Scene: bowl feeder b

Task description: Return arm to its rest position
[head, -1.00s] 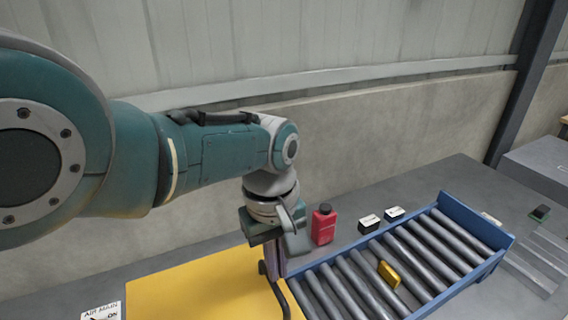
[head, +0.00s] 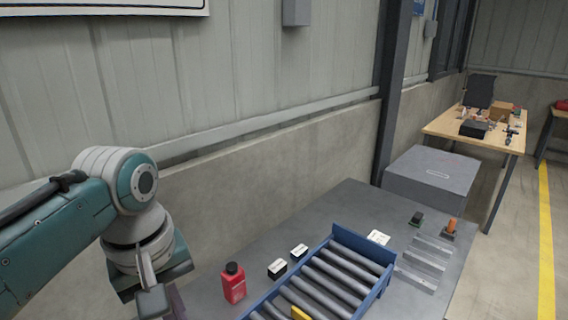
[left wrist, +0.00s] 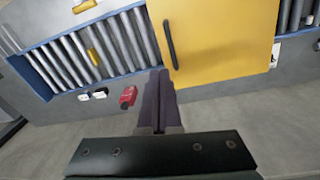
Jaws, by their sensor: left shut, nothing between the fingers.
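My left arm comes in from the left in the head view. Its gripper is mostly cut off by the bottom edge there, beside the red bottle. In the left wrist view my left gripper (left wrist: 159,75) is shut with its dark fingers together and nothing between them. It is in front of the yellow panel (left wrist: 215,40) with a black handle (left wrist: 170,45). My right gripper is in neither view.
A blue-framed roller conveyor (head: 378,290) holds a yellow block (head: 299,313). A red bottle (head: 233,284) and two small boxes (head: 277,268) (head: 299,252) stand behind it. Grey metal bars (head: 425,262) lie to the right. A grey cabinet (head: 430,178) stands past the table.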

